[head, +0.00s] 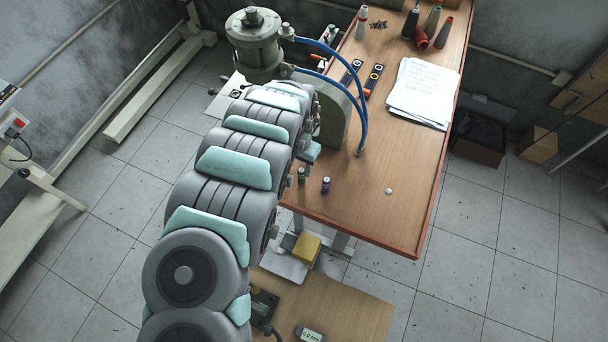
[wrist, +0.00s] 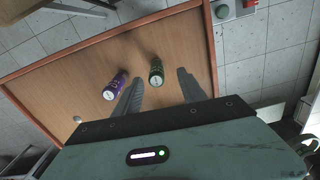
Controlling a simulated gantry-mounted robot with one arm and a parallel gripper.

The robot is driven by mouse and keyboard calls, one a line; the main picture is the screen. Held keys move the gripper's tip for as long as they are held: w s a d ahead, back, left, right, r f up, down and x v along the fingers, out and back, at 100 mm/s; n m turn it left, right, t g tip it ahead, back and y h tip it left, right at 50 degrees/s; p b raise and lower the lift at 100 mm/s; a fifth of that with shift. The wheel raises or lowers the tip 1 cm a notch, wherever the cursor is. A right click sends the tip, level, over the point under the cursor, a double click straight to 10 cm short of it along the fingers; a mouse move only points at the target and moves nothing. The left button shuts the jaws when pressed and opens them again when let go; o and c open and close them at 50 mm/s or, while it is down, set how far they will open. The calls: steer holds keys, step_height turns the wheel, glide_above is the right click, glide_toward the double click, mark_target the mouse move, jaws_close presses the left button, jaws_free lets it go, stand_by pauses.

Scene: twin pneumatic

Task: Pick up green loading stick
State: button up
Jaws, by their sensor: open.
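The green loading stick (head: 302,175) is a small cylinder near the front left edge of the wooden table (head: 410,170). In the wrist view, the green stick (wrist: 156,72) appears between and slightly beyond the tips of my gripper (wrist: 159,77). The two fingers are apart and nothing is held. I cannot tell how far above the table the tips are. A purple cylinder (head: 326,185) is just right of the green stick in the head view; in the wrist view the purple cylinder (wrist: 116,84) is close to the left finger. My arm hides most of my gripper in the head view.
A pneumatic machine (head: 256,45) with blue hoses (head: 350,80) stands at the table's left side. Papers (head: 423,92) and thread spools (head: 432,22) lie farther back. A small pale disc (head: 388,191) is right of the cylinders. The table's front right is mostly clear.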

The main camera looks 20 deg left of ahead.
mark_target(301, 178)
step_height(301, 178, down, 2)
steer(key=shift+d+f, duration=0.1)
steer(key=shift+w+f, duration=0.1)
steer(key=shift+f, duration=0.1)
steer(key=f, duration=0.1)
steer(key=f+p, duration=0.1)
steer(key=f, duration=0.1)
steer(key=shift+d+f, duration=0.15)
steer(key=shift+d, duration=0.25)
steer(key=shift+a+f, duration=0.15)
steer(key=shift+f, duration=0.7)
steer(key=shift+c, duration=0.3)
jaws_close()
